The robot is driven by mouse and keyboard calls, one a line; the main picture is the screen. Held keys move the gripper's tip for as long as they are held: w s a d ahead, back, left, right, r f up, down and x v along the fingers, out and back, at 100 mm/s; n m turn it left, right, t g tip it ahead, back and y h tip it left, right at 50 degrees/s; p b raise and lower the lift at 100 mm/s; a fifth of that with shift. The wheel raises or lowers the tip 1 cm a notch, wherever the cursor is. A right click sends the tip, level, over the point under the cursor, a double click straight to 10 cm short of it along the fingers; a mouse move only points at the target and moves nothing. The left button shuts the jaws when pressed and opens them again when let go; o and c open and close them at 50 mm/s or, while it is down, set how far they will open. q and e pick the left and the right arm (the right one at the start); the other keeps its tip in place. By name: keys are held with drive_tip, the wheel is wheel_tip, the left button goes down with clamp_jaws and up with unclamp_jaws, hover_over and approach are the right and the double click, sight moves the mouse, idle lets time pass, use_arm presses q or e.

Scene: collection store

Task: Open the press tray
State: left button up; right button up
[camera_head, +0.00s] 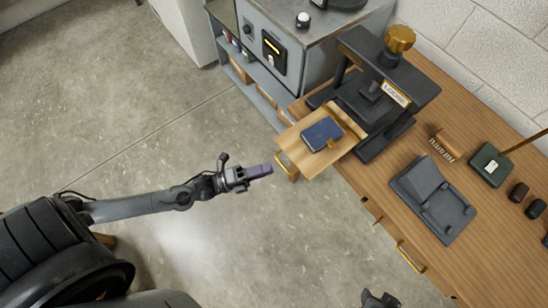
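The press (360,103) stands on the wooden bench, dark grey with a brass knob (399,39) on top and a small label on its front. Its pale wooden tray (296,141) sticks out to the lower left, past the bench edge, with a brass handle (283,161) at its outer end. A blue book (321,134) lies on the tray. My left gripper (260,171) is in the air left of the handle, apart from it, with nothing visible in it; its fingers look like one block. A dark piece at the bottom edge seems to be my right gripper (378,299), mostly cut off.
A grey cabinet (315,62) with shelves stands beyond the press. On the bench (400,180) are a grey cradle (433,198), a brush (443,147), a green box (490,165) and small dark items. Bench drawers have brass handles (411,257). The floor left of the bench is clear.

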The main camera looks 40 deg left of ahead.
use_arm(q)
drive_tip(key=v, duration=0.6)
drive_tip(key=shift+s, duration=0.2)
